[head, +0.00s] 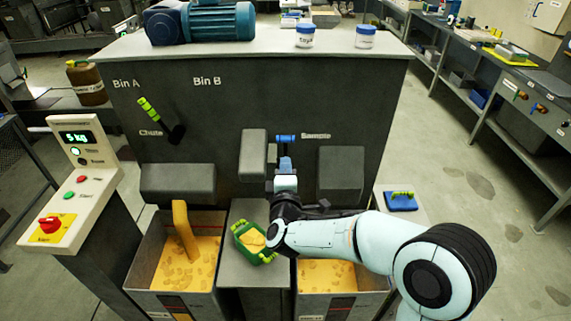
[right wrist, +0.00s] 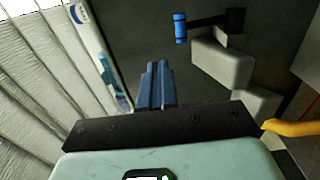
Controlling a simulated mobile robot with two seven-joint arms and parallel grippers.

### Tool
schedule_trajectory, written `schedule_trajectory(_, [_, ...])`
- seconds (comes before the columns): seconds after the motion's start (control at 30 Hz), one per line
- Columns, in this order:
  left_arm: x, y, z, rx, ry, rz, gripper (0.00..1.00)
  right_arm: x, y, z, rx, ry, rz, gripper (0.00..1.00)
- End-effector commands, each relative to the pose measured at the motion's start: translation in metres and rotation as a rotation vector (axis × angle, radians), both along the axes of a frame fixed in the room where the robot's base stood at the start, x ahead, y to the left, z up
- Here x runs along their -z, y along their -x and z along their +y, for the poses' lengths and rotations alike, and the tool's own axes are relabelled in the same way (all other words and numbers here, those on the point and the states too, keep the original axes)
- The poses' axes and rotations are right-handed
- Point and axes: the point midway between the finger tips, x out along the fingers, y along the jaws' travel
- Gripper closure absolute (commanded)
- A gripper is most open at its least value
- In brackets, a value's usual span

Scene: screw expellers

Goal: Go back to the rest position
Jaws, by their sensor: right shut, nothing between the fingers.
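My right gripper (head: 286,163) is in front of the machine's dark front panel, with its arm coming in from the right. In the right wrist view its two blue fingers (right wrist: 157,85) are together with nothing between them. A lever with a blue handle (head: 286,138) beside the "Sample" label is just above the fingertips in the head view. In the right wrist view the blue handle (right wrist: 180,28) stands apart from the fingers. My left gripper is in neither view.
A green tray (head: 242,229) with yellow material sits on the ledge between two bins; my right arm partly covers the right bin. A lever with a green handle (head: 150,108) is near "Chute". A control panel (head: 84,187) stands at left. A blue item (head: 400,202) lies at right.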

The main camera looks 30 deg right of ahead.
Motion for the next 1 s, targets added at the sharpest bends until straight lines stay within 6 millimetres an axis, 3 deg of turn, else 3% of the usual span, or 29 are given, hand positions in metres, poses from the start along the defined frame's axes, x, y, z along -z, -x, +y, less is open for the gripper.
schedule_trajectory(0.43, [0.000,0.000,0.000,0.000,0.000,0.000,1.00,0.001,-0.001,0.000,-0.002,-0.001,0.000,1.00])
schedule_trajectory(0.57, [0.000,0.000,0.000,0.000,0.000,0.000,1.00,0.025,-0.005,0.007,-0.032,-0.054,0.022,1.00])
schedule_trajectory(0.67, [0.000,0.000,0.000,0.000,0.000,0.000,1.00,0.074,-0.010,0.020,-0.086,-0.177,0.067,1.00])
schedule_trajectory(0.77, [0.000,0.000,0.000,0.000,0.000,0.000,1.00,0.145,-0.008,0.037,-0.129,-0.376,0.146,1.00])
schedule_trajectory(0.87, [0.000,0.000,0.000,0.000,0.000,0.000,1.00,0.220,0.008,0.055,-0.131,-0.606,0.241,1.00])
schedule_trajectory(1.0, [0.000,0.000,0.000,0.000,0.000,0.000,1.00,0.316,0.052,0.079,-0.047,-0.938,0.385,1.00])
